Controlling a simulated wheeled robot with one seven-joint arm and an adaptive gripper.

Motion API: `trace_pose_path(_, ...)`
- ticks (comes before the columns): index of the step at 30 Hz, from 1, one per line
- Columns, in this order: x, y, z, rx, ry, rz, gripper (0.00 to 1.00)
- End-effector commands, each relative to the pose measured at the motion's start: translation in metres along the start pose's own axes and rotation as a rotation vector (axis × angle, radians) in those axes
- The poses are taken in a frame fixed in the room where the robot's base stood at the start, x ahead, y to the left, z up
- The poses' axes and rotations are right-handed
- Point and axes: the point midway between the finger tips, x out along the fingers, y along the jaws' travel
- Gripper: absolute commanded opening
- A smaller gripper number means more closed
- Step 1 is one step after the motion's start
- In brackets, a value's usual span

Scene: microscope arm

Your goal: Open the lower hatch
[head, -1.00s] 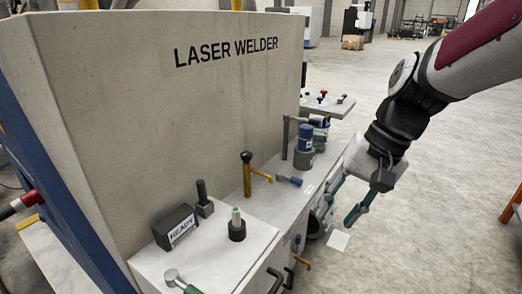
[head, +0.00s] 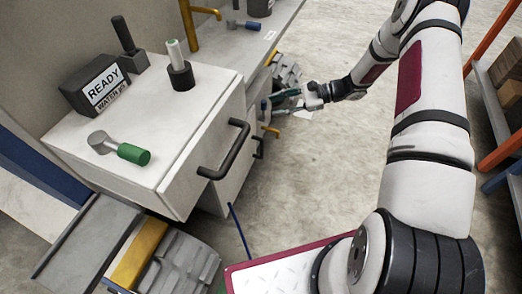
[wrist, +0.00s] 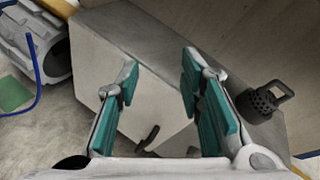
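A white cabinet (head: 170,130) stands at the left in the head view, with a large black handle (head: 225,150) on its upper front. A smaller black handle (head: 258,147) and a yellow handle (head: 271,130) sit lower on the fronts. I cannot tell which panel is the lower hatch. My gripper (head: 285,97) is at the far end of the fronts, low beside the bench. In the wrist view my gripper (wrist: 160,68) is open, its teal fingers spread and empty. A pale box-like panel (wrist: 125,85) with a dark handle (wrist: 148,138) shows beyond and between them.
A black perforated object (wrist: 262,102) is right of the fingers. Open floor (head: 320,165) lies right of the cabinet.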

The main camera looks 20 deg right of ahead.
Motion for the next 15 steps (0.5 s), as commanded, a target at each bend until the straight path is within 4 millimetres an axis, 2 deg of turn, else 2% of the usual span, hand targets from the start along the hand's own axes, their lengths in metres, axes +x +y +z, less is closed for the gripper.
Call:
trace_pose_path(1, 0.007, 0.011, -0.039, 0.053, -0.024, -0.052, 0.35)
trace_pose_path(5, 0.018, 0.032, -0.113, 0.172, -0.078, -0.195, 0.35)
trace_pose_path(9, 0.028, 0.060, -0.189, 0.294, -0.128, -0.353, 0.35)
trace_pose_path(12, 0.034, 0.083, -0.234, 0.368, -0.156, -0.453, 0.35)
trace_pose_path(15, 0.039, 0.102, -0.267, 0.423, -0.175, -0.531, 0.35)
